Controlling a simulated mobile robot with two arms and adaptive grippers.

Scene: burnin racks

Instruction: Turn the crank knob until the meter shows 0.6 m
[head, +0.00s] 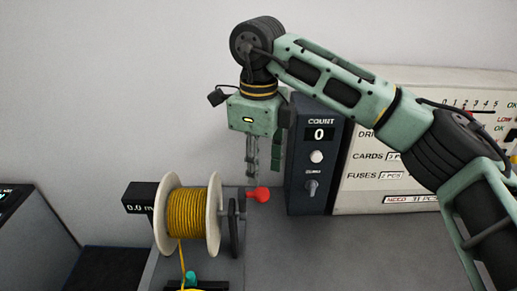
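The spool (188,212) of yellow cable with pale flanges stands at lower centre-left. The meter (141,197), a black box left of it, reads "0.0 m", its last letter partly cut off by the spool. The red crank knob (260,194) sits at the right of the spool, beside a dark crank wheel (234,228). My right gripper (256,180) points down just above the knob, its fingertips close to it. Contact and finger spacing are not clear from this angle. My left gripper is not in view.
A dark counter box (320,134) reading "0" stands close right of the gripper. A pale panel (384,205) with card and fuse labels is behind my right arm. A teal piece (191,278) lies before the spool. The grey bench (340,255) is clear at right.

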